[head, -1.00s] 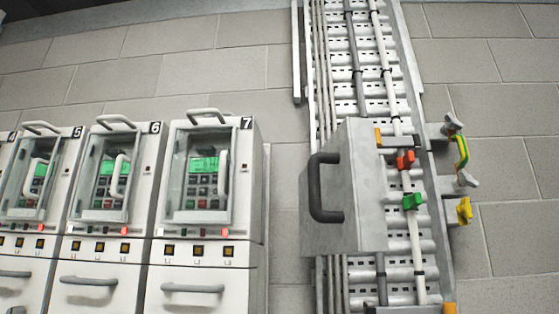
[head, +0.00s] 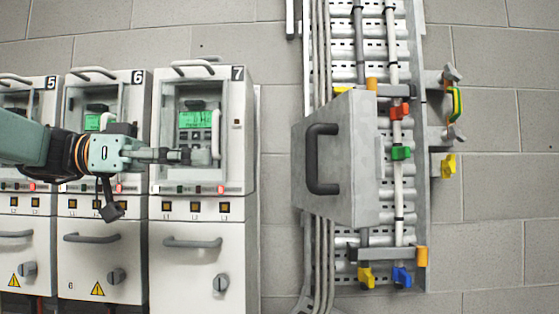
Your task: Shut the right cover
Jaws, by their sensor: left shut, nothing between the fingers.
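A grey metal cover (head: 350,165) with a black bar handle (head: 322,160) stands out from the cable ladder at the right of the drives. Coloured clamps show uncovered along the ladder just right of it. The rightmost drive, numbered 7, has a front window cover (head: 186,88) with a pale upright handle (head: 215,135); whether it is fully closed I cannot tell. My left gripper (head: 200,157) is shut and empty, in front of drive 7, with its tips close to that pale handle. Contact cannot be made out. It partly hides the keypad. My right gripper is not in view.
Drives 5 and 6 (head: 105,215) stand to the left, partly behind my left arm. The cable ladder (head: 343,50) carries cables, a red clamp (head: 399,111) and a green clamp (head: 401,152). Bare wall (head: 275,140) lies between drive 7 and the grey cover.

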